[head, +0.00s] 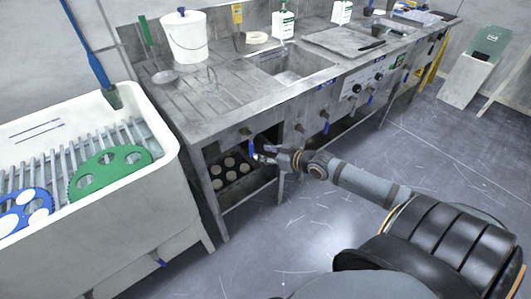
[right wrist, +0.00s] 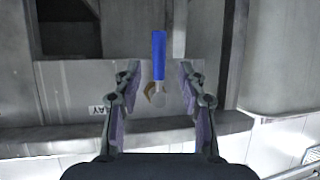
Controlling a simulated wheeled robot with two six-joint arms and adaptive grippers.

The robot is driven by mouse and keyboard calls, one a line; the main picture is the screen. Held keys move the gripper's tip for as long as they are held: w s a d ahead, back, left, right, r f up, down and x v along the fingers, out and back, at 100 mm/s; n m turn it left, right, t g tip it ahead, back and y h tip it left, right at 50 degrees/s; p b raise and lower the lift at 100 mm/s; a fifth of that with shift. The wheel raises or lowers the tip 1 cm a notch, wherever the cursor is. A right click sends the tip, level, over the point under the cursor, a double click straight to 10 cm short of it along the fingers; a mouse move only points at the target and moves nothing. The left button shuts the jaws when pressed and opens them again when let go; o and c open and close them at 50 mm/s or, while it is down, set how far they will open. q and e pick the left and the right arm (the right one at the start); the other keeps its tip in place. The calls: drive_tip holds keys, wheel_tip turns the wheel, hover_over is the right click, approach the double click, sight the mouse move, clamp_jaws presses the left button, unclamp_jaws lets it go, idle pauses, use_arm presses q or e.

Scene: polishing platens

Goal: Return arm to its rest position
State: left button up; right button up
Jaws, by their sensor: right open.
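My right gripper (head: 262,158) is in front of the metal sink bench in the head view, by a blue valve handle (head: 252,147) on the bench's front. In the right wrist view the right gripper (right wrist: 158,80) is open, with its fingers apart on either side of the blue handle (right wrist: 159,56). The handle hangs straight down in the head view. I cannot tell whether the fingers touch it, but a gap shows on both sides in the wrist view. My right arm (head: 360,183) stretches from the lower right to the bench. My left gripper is not in view.
The metal bench (head: 215,105) carries a white bucket (head: 184,38), bottles and a sink (head: 290,72). More blue handles line its front. A tray of round discs (head: 232,170) sits on the shelf below. A white tub (head: 165,150) stands left. The floor (head: 440,150) at right is open.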

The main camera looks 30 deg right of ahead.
idle(0.5)
drive_tip(key=s+d+f+m+g+h, duration=0.15)
drive_tip(key=s+d+f, duration=0.25)
drive_tip(key=f, duration=0.6)
drive_tip(key=s+d+f+m+g+h, duration=0.1)
drive_tip(key=s+d+f+g+h, duration=0.15)
drive_tip(key=s+f, duration=0.45)
drive_tip(key=s+d+f+m+g+h, duration=0.15)
drive_tip(key=d+f, duration=0.25)
drive_tip(key=f, duration=0.8)
drive_tip(key=s+a+f+g, duration=0.2)
drive_tip(key=s+a+f, duration=0.35)
drive_tip(key=s, duration=0.35)
drive_tip(key=s+a+f+n+g+y, duration=0.1)
drive_tip(key=s+a+f+g, duration=0.1)
drive_tip(key=s+a+f, duration=0.45)
drive_tip(key=s+a+f+g, duration=0.25)
drive_tip(key=s+f, duration=0.45)
drive_tip(key=s, duration=0.5)
wheel_tip(320, 180, up, 14)
drive_tip(key=s+p, duration=0.2)
drive_tip(key=p, duration=1.2)
drive_tip(key=shift+s+a+f+t, duration=0.2)
drive_tip(key=shift+a+t, duration=0.1)
